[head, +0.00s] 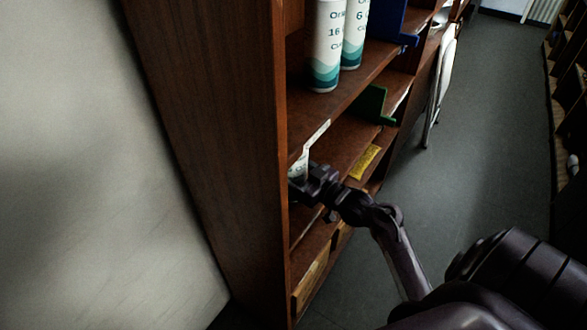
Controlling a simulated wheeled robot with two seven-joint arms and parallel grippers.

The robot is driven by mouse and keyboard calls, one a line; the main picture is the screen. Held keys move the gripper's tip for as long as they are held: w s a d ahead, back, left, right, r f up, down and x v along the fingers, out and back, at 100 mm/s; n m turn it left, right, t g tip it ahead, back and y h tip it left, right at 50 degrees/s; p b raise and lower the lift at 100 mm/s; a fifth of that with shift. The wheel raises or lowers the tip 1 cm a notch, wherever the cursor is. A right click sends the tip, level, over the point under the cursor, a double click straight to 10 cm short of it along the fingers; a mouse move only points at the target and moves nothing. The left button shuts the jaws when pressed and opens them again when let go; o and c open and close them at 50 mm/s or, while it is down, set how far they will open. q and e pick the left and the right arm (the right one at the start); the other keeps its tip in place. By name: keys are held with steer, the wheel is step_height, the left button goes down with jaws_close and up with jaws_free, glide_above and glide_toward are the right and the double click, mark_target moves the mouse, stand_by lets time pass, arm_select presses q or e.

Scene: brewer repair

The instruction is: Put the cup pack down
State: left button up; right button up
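A white cup pack (299,166) with teal print shows in part on the middle level of the brown shelf unit, just behind the unit's front upright. Its lower part is hidden by my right gripper (300,186). That gripper reaches in from the right, with its dark fingers at or against the pack. Whether the fingers are closed on it is too dark and small to tell. I cannot tell whether the pack touches the board below. My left gripper is not in view.
Two tall white and teal cup packs (324,50) stand on the shelf board above. A blue holder (388,20), a green bracket (372,104) and a yellow item (364,162) are farther along the shelves. A folded white chair (441,75) leans beyond. The grey floor at right is open.

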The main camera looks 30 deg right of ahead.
steer(key=shift+f, duration=0.15)
steer(key=o, duration=1.2)
steer(key=shift+r, duration=0.25)
steer(key=shift+b+v, duration=1)
steer(key=shift+v, duration=5.05)
steer(key=shift+f, duration=0.1)
